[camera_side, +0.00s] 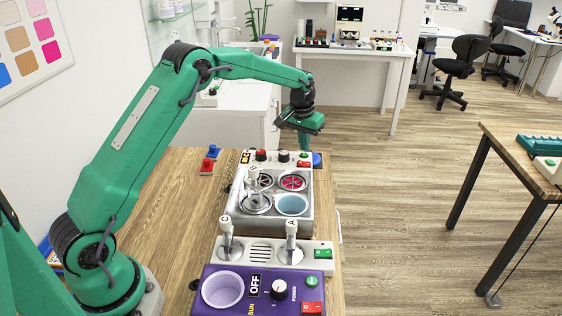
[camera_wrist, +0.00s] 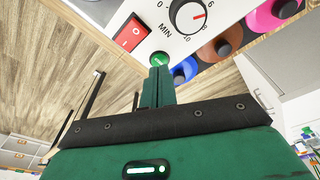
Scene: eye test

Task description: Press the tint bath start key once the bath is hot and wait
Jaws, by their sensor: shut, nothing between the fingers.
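A grey bath unit (camera_side: 232,204) with several round wells stands mid-table; one well holds pale blue liquid, another looks red-pink. My gripper (camera_side: 304,148) is over the control panel at its far end. In the wrist view the shut fingers (camera_wrist: 158,73) point at a round green key (camera_wrist: 160,59); their tips overlap its near edge. I cannot tell whether they touch it. A small display (camera_side: 245,157) on the panel shows yellow marks too small to read. A red rocker switch (camera_wrist: 130,35) and a MIN dial (camera_wrist: 190,16) are beside the key.
Nearer stand a grey unit with two levers (camera_side: 291,240) and a purple unit (camera_side: 212,270) with a well, a display reading OFF and its own green button. Red and blue small items (camera_side: 207,165) lie left. Black-knobbed coloured discs (camera_wrist: 223,47) are right of the panel.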

